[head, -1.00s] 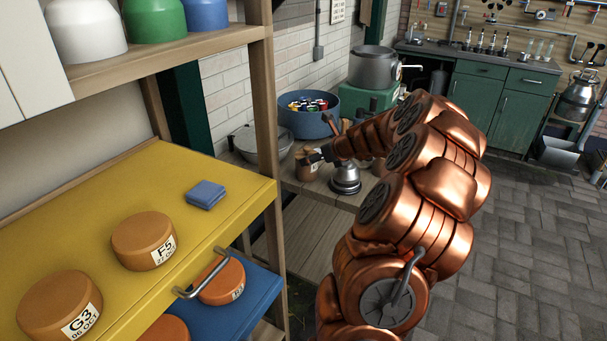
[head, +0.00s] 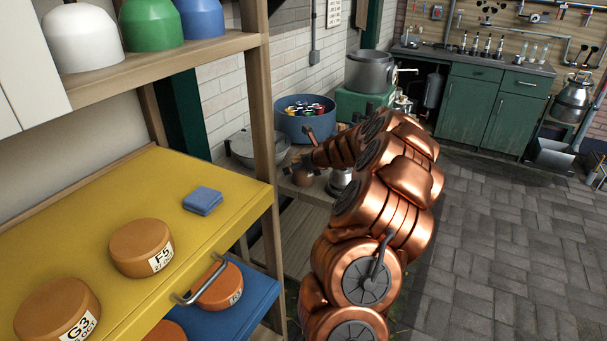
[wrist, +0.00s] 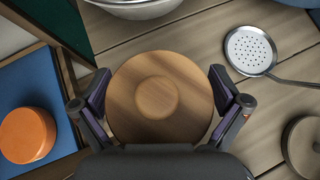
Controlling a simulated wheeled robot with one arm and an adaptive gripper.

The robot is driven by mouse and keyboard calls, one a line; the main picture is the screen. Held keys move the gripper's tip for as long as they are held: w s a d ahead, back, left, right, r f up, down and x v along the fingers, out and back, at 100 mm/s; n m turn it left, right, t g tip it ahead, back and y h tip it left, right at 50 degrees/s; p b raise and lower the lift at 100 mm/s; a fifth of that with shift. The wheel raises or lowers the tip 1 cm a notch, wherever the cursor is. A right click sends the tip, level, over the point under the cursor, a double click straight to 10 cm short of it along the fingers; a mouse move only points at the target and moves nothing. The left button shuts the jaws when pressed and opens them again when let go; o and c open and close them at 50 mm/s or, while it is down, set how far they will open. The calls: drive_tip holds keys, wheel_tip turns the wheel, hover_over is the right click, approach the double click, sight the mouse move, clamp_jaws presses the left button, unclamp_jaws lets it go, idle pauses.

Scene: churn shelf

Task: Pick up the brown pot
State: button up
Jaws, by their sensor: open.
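The brown pot (wrist: 158,98) shows in the wrist view as a round wooden-looking top with a raised middle knob. It stands on a plank surface, between the two spread fingers of my gripper (wrist: 160,78). The fingers are open, one at each side of the pot and close to its edge; I cannot tell whether they touch it.
A metal skimmer (wrist: 250,50) lies at the right, a metal bowl (wrist: 140,8) above. Orange cheeses sit on the yellow shelf (head: 110,200) and blue shelf (head: 245,300), left of a wooden post (head: 262,130). A blue tub (head: 306,125) stands behind.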

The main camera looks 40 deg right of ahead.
drive_tip(key=c, duration=1.4)
